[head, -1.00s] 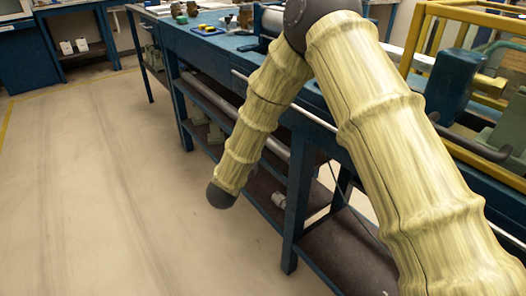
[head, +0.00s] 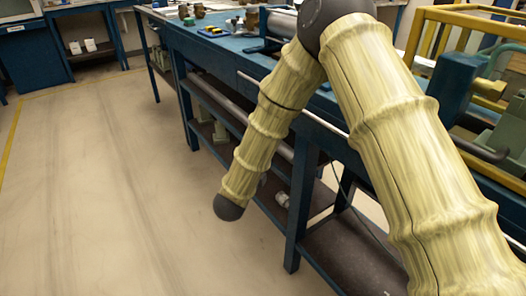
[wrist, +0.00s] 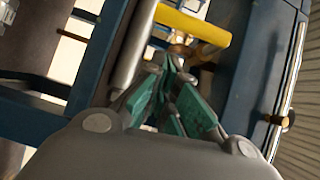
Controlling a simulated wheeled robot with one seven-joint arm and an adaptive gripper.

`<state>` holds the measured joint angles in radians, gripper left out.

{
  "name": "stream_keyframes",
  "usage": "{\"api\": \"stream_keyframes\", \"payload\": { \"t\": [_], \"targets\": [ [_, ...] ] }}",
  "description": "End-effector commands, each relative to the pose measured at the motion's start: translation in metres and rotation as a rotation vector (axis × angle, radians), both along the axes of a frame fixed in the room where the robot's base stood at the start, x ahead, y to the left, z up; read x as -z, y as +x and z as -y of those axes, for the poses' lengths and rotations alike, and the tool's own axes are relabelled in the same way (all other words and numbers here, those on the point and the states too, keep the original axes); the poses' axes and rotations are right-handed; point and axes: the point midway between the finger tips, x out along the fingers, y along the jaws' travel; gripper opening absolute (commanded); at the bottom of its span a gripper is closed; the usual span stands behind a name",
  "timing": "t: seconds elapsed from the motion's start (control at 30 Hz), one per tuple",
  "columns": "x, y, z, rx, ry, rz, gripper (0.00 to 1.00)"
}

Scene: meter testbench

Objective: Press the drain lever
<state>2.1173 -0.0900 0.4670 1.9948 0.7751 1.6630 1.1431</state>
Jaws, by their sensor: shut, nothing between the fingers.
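My gripper (wrist: 172,62) shows in the wrist view with its green-padded fingers closed together and nothing between them. A yellow bar (wrist: 192,24) like a lever grip lies just beyond the fingertips; I cannot tell whether they touch, or whether it is the drain lever. A grey pipe (wrist: 133,45) runs beside the fingers on the left. In the head view my arm in its yellowish cover bends down in front of the bench, and my gripper does not show there. No drain lever can be made out in the head view.
A long blue bench (head: 222,52) with lower shelves runs along the right, with small items on top. A yellow frame (head: 428,28) stands at the far right. A brass-coloured knob (wrist: 284,121) is at the right in the wrist view. The floor (head: 100,180) at left is clear.

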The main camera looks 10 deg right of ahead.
Motion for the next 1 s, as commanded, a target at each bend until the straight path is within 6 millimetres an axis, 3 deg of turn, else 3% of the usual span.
{"api": "stream_keyframes", "payload": {
  "t": [0.3,0.5,1.0],
  "targets": [
    [-0.002,-0.052,-0.026,-0.001,-0.001,-0.003,0.0],
    [-0.002,-0.071,-0.037,0.0,0.0,0.0,0.0],
    [-0.002,-0.078,-0.04,0.0,0.0,0.0,0.0]
  ]
}}
